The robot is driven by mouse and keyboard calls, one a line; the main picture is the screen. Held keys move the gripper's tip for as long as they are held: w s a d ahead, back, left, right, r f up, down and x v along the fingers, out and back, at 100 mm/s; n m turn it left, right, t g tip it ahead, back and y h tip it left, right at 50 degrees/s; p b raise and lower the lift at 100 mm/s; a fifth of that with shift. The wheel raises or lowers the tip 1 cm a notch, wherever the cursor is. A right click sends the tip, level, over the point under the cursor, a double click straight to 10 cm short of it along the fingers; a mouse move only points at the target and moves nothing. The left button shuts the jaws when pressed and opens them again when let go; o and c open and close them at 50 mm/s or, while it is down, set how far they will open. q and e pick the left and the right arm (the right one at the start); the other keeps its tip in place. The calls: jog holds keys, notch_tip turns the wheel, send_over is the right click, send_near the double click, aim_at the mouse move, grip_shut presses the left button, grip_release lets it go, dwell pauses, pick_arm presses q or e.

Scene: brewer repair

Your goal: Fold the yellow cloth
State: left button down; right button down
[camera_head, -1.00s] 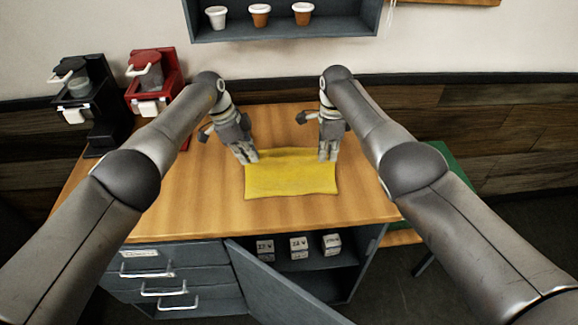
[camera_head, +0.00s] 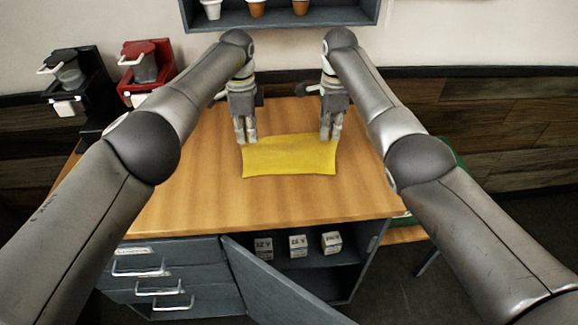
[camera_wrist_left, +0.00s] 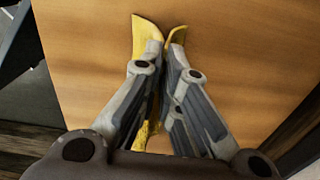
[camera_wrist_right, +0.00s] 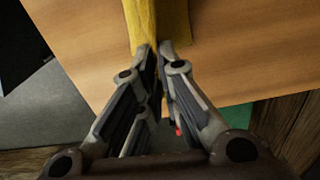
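The yellow cloth (camera_head: 290,157) stretches between my two grippers above the wooden table. My left gripper (camera_head: 246,140) is shut on its upper left corner, and my right gripper (camera_head: 329,136) is shut on its upper right part. In the left wrist view the cloth (camera_wrist_left: 147,36) shows nearly edge-on between and beyond the fingertips. In the right wrist view a narrow strip of cloth (camera_wrist_right: 142,22) runs up from the nearly closed fingers. I cannot tell whether the cloth's lower edge touches the table.
The table (camera_head: 200,205) is clear around the cloth. A black coffee machine (camera_head: 88,78) and a red one (camera_head: 160,62) stand at the left. Below, a cabinet door (camera_head: 275,285) hangs open, with several small boxes (camera_head: 298,246) inside. A shelf with cups (camera_head: 257,8) is on the wall.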

notch_tip(320, 180, up, 7)
jog(key=p, duration=0.5)
jog(key=shift+p, duration=0.3)
jog(key=shift+a, duration=0.1)
